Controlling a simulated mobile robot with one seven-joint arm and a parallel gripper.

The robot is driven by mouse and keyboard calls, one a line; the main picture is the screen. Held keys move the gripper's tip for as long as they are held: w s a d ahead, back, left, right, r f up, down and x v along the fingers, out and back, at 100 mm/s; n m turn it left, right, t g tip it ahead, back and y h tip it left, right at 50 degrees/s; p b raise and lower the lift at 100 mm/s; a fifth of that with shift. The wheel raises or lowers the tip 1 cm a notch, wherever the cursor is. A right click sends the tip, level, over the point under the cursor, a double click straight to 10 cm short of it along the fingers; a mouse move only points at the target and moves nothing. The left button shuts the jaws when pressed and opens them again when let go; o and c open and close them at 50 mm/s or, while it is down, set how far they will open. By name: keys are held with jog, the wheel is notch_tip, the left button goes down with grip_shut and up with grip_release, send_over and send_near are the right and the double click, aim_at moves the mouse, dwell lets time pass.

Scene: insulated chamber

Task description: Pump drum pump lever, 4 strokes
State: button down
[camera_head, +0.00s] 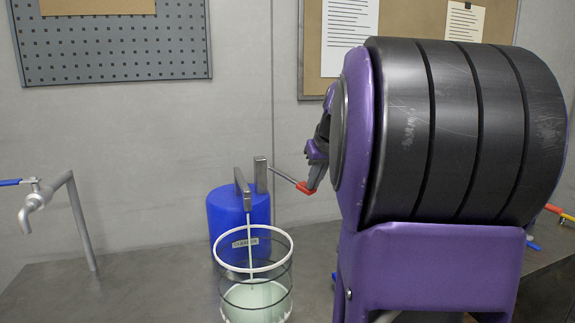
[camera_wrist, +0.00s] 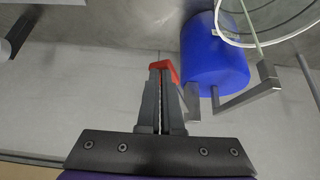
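A blue drum (camera_head: 226,213) stands on the grey bench against the wall, with a grey pump head and spout (camera_head: 242,188) on top. The pump lever (camera_head: 283,176) reaches right from the pump to a red grip (camera_head: 306,188). My gripper (camera_head: 313,178) is at that grip. In the wrist view the fingers (camera_wrist: 165,100) are close together, with the red grip (camera_wrist: 163,67) at their tips; they look shut on it. The drum (camera_wrist: 212,55) also shows there. A clear round container (camera_head: 289,262) with a white rim stands before the drum, holding pale green liquid. A thin pale line runs from spout into it.
A tap with a blue handle (camera_head: 32,200) stands at the left of the bench. A pegboard (camera_head: 112,45) and a notice board (camera_head: 412,22) hang on the wall. Bare bench lies between the tap and the drum.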

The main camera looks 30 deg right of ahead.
jog(key=shift+s+f, duration=0.15)
jog(key=shift+f, duration=0.6)
jog(key=shift+r, duration=0.1)
notch_tip(320, 180, up, 8)
jog(key=p, duration=0.6)
jog(key=shift+r+p, duration=0.25)
jog(key=shift+p, duration=0.15)
jog(key=shift+f, duration=0.15)
